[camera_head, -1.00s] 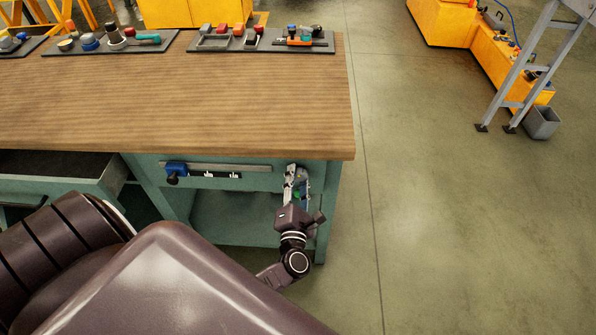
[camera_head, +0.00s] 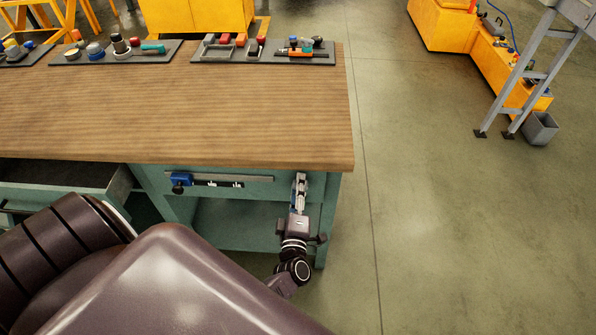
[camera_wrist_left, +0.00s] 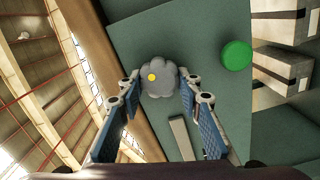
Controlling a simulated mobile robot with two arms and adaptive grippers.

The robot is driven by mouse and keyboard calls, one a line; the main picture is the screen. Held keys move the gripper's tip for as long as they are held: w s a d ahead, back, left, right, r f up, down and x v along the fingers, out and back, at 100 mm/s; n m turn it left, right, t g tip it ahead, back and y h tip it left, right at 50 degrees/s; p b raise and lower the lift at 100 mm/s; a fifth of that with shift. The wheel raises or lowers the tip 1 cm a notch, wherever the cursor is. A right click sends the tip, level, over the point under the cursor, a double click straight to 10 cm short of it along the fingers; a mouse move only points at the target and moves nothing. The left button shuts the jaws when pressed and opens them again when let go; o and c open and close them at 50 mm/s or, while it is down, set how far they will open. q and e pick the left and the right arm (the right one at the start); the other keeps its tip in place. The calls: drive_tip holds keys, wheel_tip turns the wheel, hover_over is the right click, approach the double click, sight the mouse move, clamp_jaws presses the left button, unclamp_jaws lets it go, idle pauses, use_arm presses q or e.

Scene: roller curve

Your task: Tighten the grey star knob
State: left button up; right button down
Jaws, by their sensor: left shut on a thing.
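In the head view my left gripper (camera_head: 300,188) is at the right end of the bench front, just below the top's edge. The knob is hidden there. My right gripper is not in view.
A round green button (camera_wrist_left: 237,55) sits right of the knob. A ruled rail with a blue slider (camera_head: 181,180) runs along the bench front. The wooden top (camera_head: 170,115) is clear in front of the tool trays. An open drawer (camera_head: 75,175) juts out at left.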

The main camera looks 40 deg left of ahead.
use_arm(q)
drive_tip(key=shift+s+d+f+m+p, duration=0.1)
drive_tip(key=shift+m+p, duration=0.25)
drive_tip(key=shift+m, duration=0.9)
drive_tip(key=shift+s+d+f+m+p, duration=0.15)
drive_tip(key=shift+m+p, duration=0.2)
drive_tip(key=shift+m, duration=0.95)
drive_tip(key=shift+w+d+m+p, duration=0.1)
drive_tip(key=shift+m+p, duration=0.25)
drive_tip(key=shift+m, duration=0.9)
drive_tip(key=o, duration=0.9)
drive_tip(key=shift+o, duration=1.3)
drive_tip(key=shift+r, duration=0.3)
drive_tip(key=shift+a, duration=0.1)
